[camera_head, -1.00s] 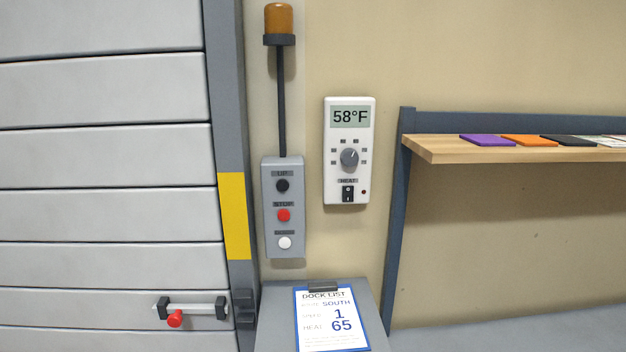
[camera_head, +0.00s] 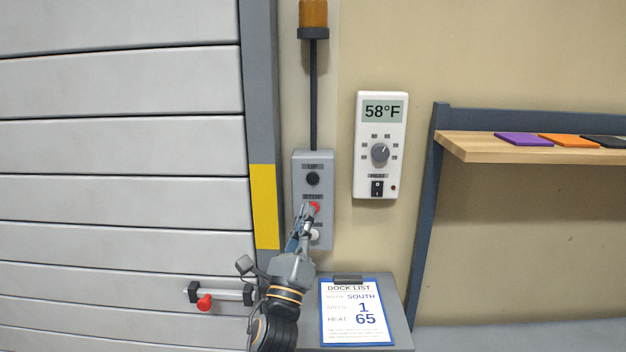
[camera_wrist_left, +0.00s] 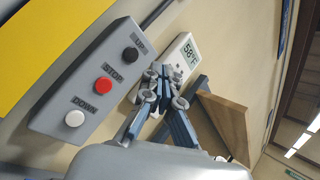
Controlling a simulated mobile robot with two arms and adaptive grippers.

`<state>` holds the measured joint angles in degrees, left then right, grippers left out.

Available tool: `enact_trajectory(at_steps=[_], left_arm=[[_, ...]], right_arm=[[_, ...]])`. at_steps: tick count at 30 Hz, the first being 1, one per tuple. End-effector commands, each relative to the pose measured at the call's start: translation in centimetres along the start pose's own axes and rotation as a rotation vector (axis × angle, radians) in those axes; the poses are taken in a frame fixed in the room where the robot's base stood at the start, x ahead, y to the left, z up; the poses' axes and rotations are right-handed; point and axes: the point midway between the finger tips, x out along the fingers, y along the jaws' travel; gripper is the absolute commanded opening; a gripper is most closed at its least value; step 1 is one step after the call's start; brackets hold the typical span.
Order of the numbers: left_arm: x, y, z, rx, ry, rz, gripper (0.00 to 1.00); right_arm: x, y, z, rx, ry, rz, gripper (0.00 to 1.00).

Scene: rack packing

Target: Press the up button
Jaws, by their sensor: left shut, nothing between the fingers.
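The grey button box (camera_head: 325,165) is on the wall beside the shutter door. Its black UP button (camera_head: 313,179) is at the top and clear in the head view. The red STOP button (camera_head: 315,207) is in the middle and partly covered by my gripper. The white DOWN button (camera_head: 315,235) is partly hidden. My left gripper (camera_head: 306,209) is shut and empty, in front of the box's lower half. The left wrist view shows the box (camera_wrist_left: 65,115), the UP button (camera_wrist_left: 131,55) and my shut fingertips (camera_wrist_left: 157,72) to the right of it, apparently off the wall.
A white thermostat (camera_head: 368,140) reading 58°F hangs right of the box. A clipboard (camera_head: 355,312) lies on a grey stand below. A wooden shelf (camera_head: 480,152) is at right. A door handle with a red knob (camera_head: 204,302) is at lower left.

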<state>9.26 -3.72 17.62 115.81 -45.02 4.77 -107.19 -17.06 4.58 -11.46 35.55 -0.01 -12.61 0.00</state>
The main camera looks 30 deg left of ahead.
Motion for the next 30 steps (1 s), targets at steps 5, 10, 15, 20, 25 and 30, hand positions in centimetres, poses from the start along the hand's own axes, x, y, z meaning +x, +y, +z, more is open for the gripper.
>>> enact_trajectory(at_steps=[5, 10, 15, 20, 25, 30], left_arm=[[1.2, -1.4, 1.0, 0.166, -0.058, -0.078, 0.0], [1.4, -1.7, 1.2, 0.202, -0.069, -0.093, 0.0], [1.4, -1.7, 1.2, 0.199, -0.069, -0.093, 0.0], [1.6, -1.6, 1.1, 0.198, -0.069, -0.093, 0.0], [2.9, -0.7, 0.5, 0.197, -0.069, -0.094, 0.0], [4.8, 0.6, -0.4, 0.198, -0.07, -0.094, 0.0]], right_arm=[[0.0, 0.0, 0.0, 0.0, 0.0, 0.0, 0.56], [0.0, 0.0, 0.1, 0.0, -0.001, 0.0, 0.56], [0.0, 0.0, 0.2, 0.0, -0.002, 0.0, 0.56], [0.0, 0.0, 0.2, 0.0, -0.003, 0.0, 0.56], [0.2, 0.0, 0.3, 0.0, -0.003, 0.0, 0.56], [0.6, -0.1, 0.3, 0.0, -0.003, 0.0, 0.56]])
